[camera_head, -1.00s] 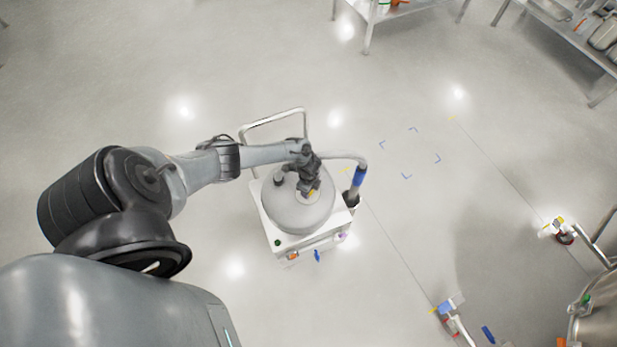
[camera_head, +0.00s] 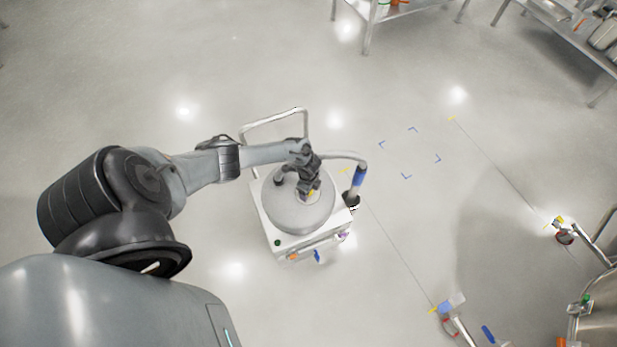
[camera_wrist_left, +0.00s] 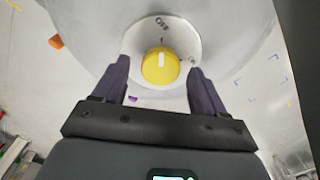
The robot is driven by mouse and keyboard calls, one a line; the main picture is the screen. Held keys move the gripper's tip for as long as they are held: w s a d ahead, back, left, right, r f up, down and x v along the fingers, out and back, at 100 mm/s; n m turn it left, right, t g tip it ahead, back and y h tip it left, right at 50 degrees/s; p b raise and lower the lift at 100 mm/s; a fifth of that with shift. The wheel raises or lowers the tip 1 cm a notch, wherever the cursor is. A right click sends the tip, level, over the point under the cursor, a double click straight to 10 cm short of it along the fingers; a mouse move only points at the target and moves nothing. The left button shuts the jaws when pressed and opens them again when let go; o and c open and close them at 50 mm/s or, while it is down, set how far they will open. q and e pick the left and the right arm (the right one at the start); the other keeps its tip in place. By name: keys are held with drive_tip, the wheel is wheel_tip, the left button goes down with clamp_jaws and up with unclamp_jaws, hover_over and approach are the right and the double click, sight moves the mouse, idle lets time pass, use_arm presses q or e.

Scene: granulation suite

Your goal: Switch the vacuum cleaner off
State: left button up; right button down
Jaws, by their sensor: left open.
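The vacuum cleaner (camera_head: 288,212) is a round grey drum on a white wheeled base, below my left arm. A yellow knob (camera_wrist_left: 160,66) sits in a pale round dial on its top, with the label OFF (camera_wrist_left: 162,23) at the dial's upper edge. The knob's white mark points up in the left wrist view, roughly towards that label. My left gripper (camera_wrist_left: 159,72) is open, with one dark finger on each side of the knob and visible gaps between. In the head view the left gripper (camera_head: 309,187) hides most of the knob. My right gripper is not in view.
A bent metal handle (camera_head: 272,121) rises behind the drum, and a hose with a blue cuff (camera_head: 359,176) is at its right. Steel shelving (camera_head: 400,12) stands at the back. A steel vessel (camera_head: 597,318) is at lower right. Open floor surrounds the cleaner.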

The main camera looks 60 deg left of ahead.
use_arm(q)
wheel_tip(320, 180, up, 11)
drive_tip(key=p, duration=0.3)
drive_tip(key=shift+f+p, duration=0.15)
drive_tip(key=shift+p, duration=0.25)
drive_tip(key=shift+f, duration=0.1)
